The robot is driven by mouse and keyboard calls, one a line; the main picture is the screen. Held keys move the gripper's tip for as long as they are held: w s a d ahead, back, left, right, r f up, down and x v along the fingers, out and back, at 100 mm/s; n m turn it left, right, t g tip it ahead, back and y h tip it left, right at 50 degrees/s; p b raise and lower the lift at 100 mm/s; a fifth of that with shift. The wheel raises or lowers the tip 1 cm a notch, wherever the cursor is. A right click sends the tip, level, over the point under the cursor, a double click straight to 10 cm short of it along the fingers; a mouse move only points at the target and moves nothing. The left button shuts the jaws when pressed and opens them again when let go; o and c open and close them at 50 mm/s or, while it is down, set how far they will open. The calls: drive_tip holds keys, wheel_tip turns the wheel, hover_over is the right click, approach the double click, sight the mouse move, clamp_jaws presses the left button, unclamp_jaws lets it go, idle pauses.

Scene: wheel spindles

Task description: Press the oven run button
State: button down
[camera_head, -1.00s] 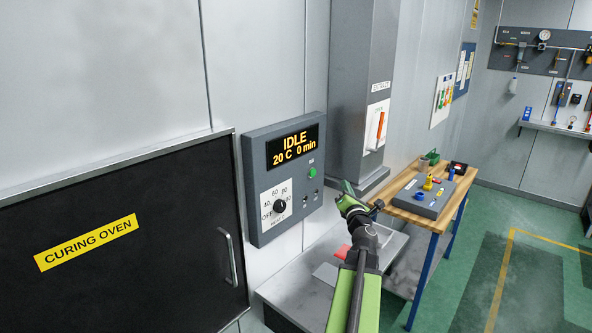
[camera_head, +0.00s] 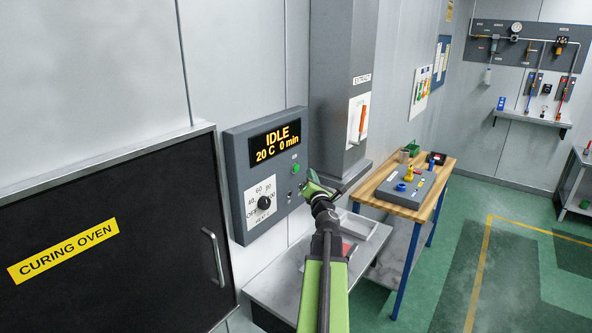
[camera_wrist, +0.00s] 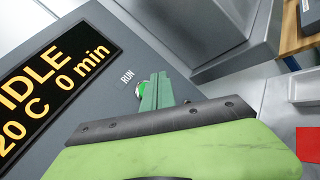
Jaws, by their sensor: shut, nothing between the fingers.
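The oven control panel (camera_head: 238,165) is a grey box on the wall beside the curing oven (camera_head: 120,245). Its display (camera_head: 274,143) reads IDLE, 20 C, 0 min. The green run button (camera_head: 295,168) is at the panel's right, below the display. In the wrist view the run button (camera_wrist: 139,90) shows beside the RUN label, partly hidden by the fingertips. My gripper (camera_head: 307,182) is shut and empty, with its green fingers close to the panel, just below and right of the button in the head view. I cannot tell whether the fingertips touch the button.
A temperature dial (camera_head: 264,203) sits low on the panel. A grey extract column (camera_head: 335,90) with an orange lever (camera_head: 363,118) stands close on the right. A wooden bench (camera_head: 400,190) is beyond it. Green floor (camera_head: 420,270) lies open at the right.

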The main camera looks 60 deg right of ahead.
drive_tip(key=shift+w, duration=1.3)
drive_tip(key=shift+w, duration=0.15)
idle(1.0)
drive_tip(key=shift+w, duration=0.3)
drive_tip(key=shift+w, duration=0.35)
idle(0.5)
drive_tip(key=shift+s, duration=0.8)
drive_tip(key=s, duration=0.5)
idle(0.3)
